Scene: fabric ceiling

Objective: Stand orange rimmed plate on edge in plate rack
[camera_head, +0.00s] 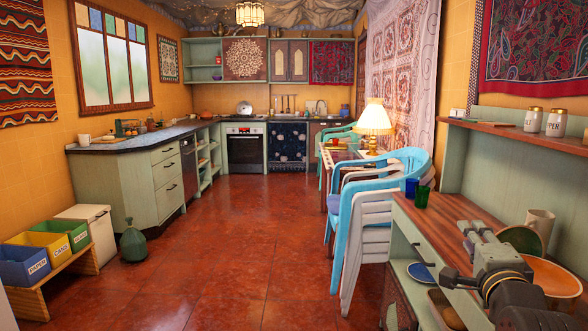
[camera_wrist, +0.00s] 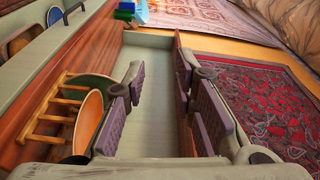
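A plate with a pale rim and orange face (camera_head: 553,279) is at the lower right of the head view, partly behind my arm. An orange plate (camera_wrist: 88,122) also shows in the wrist view beside the wooden plate rack (camera_wrist: 40,128). A green plate with an orange-brown edge (camera_head: 521,238) is tilted near it; it shows in the wrist view too (camera_wrist: 90,87). I cannot tell how either plate rests against the rack. My gripper (camera_head: 459,255) is over the sideboard. In the wrist view its fingers (camera_wrist: 165,90) are wide apart with nothing between them, right of the plates.
The sideboard's wooden top (camera_head: 437,216) holds a blue cup (camera_head: 411,188), a green cup (camera_head: 422,197) and a pale mug (camera_head: 540,224). Its lower shelf holds a blue plate (camera_head: 421,273). A wall shelf (camera_head: 518,134) bears jars.

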